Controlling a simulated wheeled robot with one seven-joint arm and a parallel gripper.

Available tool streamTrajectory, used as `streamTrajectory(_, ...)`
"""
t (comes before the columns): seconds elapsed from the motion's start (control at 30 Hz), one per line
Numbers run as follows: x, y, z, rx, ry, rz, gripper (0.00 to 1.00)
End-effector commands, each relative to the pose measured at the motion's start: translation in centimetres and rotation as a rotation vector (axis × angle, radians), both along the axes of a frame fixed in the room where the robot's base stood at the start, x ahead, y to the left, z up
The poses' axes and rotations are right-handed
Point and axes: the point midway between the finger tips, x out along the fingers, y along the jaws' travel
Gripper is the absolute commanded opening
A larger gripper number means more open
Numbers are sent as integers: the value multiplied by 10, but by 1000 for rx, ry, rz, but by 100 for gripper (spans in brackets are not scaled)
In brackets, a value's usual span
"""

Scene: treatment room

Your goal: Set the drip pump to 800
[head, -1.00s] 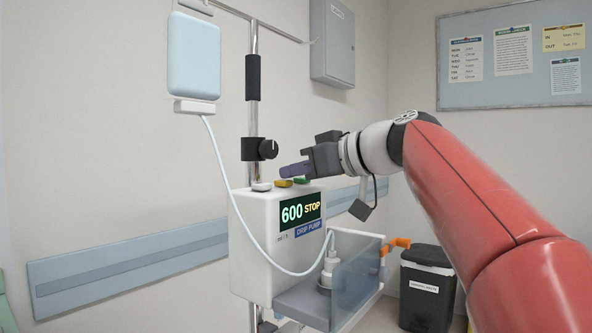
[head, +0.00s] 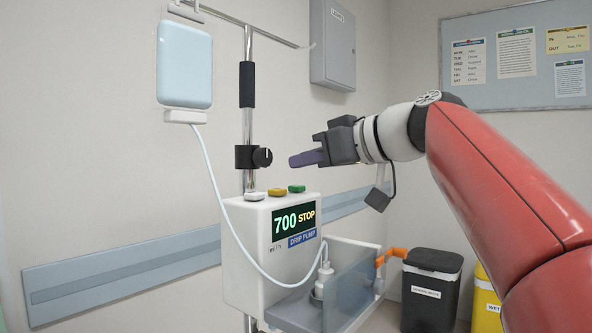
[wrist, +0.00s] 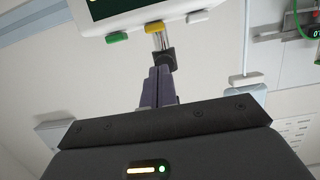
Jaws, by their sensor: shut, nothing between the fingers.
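The three buttons also show in the wrist view: green (wrist: 117,37), yellow (wrist: 155,26) and white (wrist: 195,16). My gripper (head: 296,161) is shut and empty, its purple-grey fingers above the buttons and apart from them. The fingers also show in the wrist view (wrist: 160,76).
The pole (head: 247,120) with a black knob clamp (head: 253,157) stands behind the pump. A pale blue drip bag (head: 184,65) hangs at left, its tube crossing the pump's front. A clear-sided tray (head: 345,287) adjoins the pump at right. Bins (head: 430,300) stand beyond.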

Motion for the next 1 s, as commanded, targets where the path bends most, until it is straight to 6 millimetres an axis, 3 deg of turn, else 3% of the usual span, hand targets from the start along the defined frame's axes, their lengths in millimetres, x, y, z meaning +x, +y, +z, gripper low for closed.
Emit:
streamTrajectory(0.13, -20, -26, 8, 1, -3, -2, 0)
streamTrajectory(0.33, -37, -46, 15, 3, -5, 0, 0)
streamTrajectory(1.0, -42, -51, 18, 2, -5, 3, 0)
